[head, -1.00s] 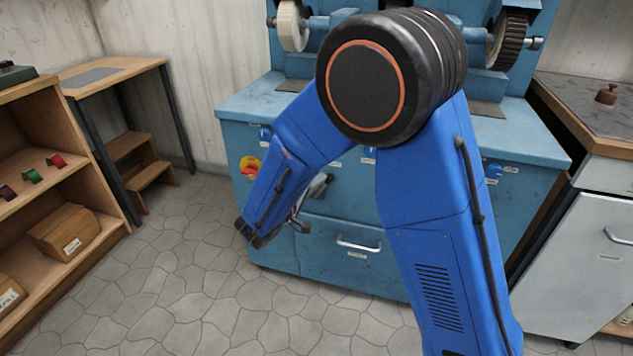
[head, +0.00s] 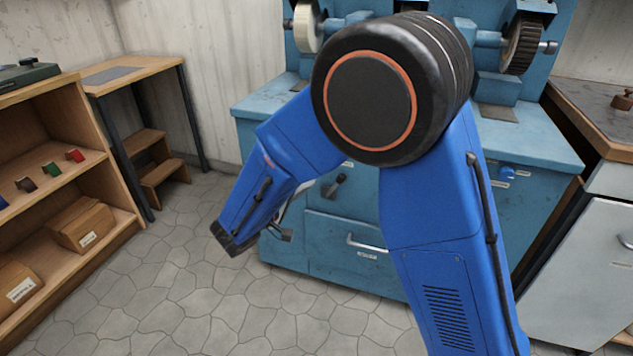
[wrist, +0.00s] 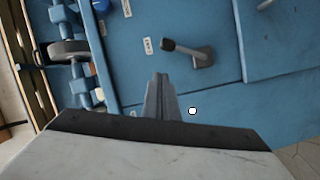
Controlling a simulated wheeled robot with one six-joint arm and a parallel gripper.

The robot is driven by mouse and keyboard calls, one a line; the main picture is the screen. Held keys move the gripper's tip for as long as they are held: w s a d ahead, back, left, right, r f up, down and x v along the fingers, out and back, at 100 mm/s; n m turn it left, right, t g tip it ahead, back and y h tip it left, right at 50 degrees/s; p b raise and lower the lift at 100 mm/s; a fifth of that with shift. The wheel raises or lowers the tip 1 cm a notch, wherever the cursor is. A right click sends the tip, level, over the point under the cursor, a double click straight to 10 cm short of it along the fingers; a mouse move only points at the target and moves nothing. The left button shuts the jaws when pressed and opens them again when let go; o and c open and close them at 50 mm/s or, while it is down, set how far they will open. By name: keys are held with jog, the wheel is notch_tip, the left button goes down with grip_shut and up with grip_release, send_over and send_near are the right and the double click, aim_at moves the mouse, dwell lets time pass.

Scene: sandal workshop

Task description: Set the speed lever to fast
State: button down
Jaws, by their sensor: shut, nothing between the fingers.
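The speed lever (head: 335,186) is a dark handle on the front of the blue machine cabinet, above the drawer. In the wrist view the lever (wrist: 188,51) has a dark rounded knob at its left end and a grey base at its right end. My gripper (wrist: 160,95) is shut and empty, with its fingers apart from the lever and below it in that picture. In the head view my gripper (head: 285,232) is partly hidden behind my forearm. A small label (wrist: 147,46) lies beside the knob; its text is unreadable.
The blue machine (head: 545,150) carries wheels on top and a drawer with a metal handle (head: 365,244) below. A small white round spot (wrist: 192,110) shows by my fingers. A wooden shelf (head: 75,110) stands left; a grey cabinet (head: 580,240) stands right. The floor between is clear.

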jog(key=shift+v, duration=2.1)
jog(key=shift+r, duration=0.1)
jog(key=s+d+r+m+g, duration=0.1)
jog(key=s+d+g, duration=0.2)
jog(key=d, duration=0.6)
jog(key=s+d+r+m+g+y, duration=0.1)
jog(key=s+d+r+m+g, duration=0.2)
jog(key=d, duration=0.6)
jog(key=s+d+g, duration=0.3)
jog(key=d+g, duration=0.1)
jog(key=d, duration=0.5)
jog(key=s+d+m+y, duration=0.1)
jog(key=s+d+y, duration=0.2)
jog(key=s, duration=0.6)
jog(key=s+d+r+m+t+y, duration=0.1)
jog(key=s+d+y, duration=0.2)
jog(key=s+y, duration=0.3)
jog(key=s, duration=0.4)
jog(key=shift+s+r+m, duration=0.2)
jog(key=shift+r+m, duration=0.1)
